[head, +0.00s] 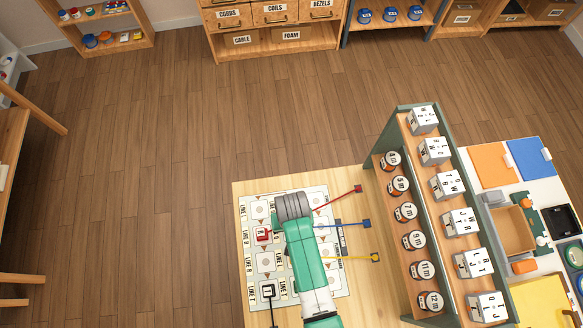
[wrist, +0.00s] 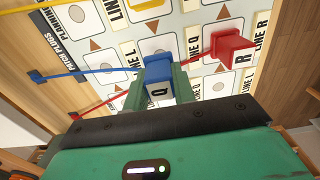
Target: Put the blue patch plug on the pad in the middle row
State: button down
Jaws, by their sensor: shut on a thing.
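In the wrist view my gripper (wrist: 161,90) is shut on the blue patch plug (wrist: 158,70), with a green finger on each side. The plug's near face is marked Q, and its blue cord runs left to a blue anchor (wrist: 37,76). The plug is over or at the white board (wrist: 190,15); I cannot tell whether it touches a pad. The red plug (wrist: 232,50), marked R, stands to its right. In the head view my arm hides the gripper and blue plug; the board (head: 322,199), the red plug (head: 263,234) and the blue anchor (head: 367,223) show.
A black-corded plug marked T (head: 268,290) stands at the board's front left. A yellow anchor (head: 375,258) and a red anchor (head: 358,188) lie at the right, with cords crossing the board. A rack (head: 390,140) of lettered blocks and round pieces stands to the right.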

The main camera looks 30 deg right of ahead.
notch_tip(320, 180, down, 3)
jog(key=c, duration=1)
grip_release()
jog(key=shift+o, duration=0.2)
notch_tip(320, 180, up, 12)
jog(key=shift+r+p, duration=0.1)
jog(key=shift+p, duration=0.7)
